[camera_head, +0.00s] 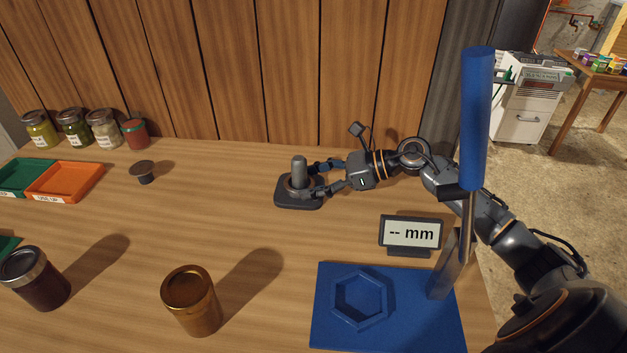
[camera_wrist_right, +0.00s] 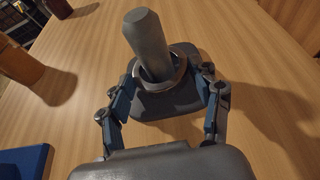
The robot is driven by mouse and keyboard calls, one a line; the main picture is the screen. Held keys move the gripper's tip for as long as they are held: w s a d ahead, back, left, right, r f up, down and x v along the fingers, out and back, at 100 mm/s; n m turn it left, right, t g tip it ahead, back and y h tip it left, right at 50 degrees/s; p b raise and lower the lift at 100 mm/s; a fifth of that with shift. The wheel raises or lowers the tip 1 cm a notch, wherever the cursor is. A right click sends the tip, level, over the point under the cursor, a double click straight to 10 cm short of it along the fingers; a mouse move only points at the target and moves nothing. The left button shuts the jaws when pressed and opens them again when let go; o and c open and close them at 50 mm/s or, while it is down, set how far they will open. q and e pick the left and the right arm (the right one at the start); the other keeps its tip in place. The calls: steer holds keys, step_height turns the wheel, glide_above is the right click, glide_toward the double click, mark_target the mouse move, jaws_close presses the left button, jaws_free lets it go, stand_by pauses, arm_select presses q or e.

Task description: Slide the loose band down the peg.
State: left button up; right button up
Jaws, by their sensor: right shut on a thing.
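The grey peg (camera_head: 299,171) stands upright on a dark base (camera_head: 287,204) near the middle of the table. It also shows in the right wrist view (camera_wrist_right: 145,38). A metal band (camera_wrist_right: 161,85) is around the lower part of the peg, close above the base. Its exact height above the base I cannot tell. My right gripper (camera_head: 312,181) reaches in from the right, with a blue-padded finger on either side of the band. My left gripper is not in view.
A blue board (camera_head: 390,340) with a hexagonal ring and tall blue-handled lever stands front right, behind it a display (camera_head: 410,234) reading "-- mm". Two jars (camera_head: 192,300) (camera_head: 35,278) stand in front. An orange tray (camera_head: 64,181) and small dark-topped piece (camera_head: 142,171) lie left.

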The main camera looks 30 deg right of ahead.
stand_by(0.7)
steer(key=o, duration=0.8)
steer(key=shift+o, duration=0.2)
steer(key=shift+v, duration=4)
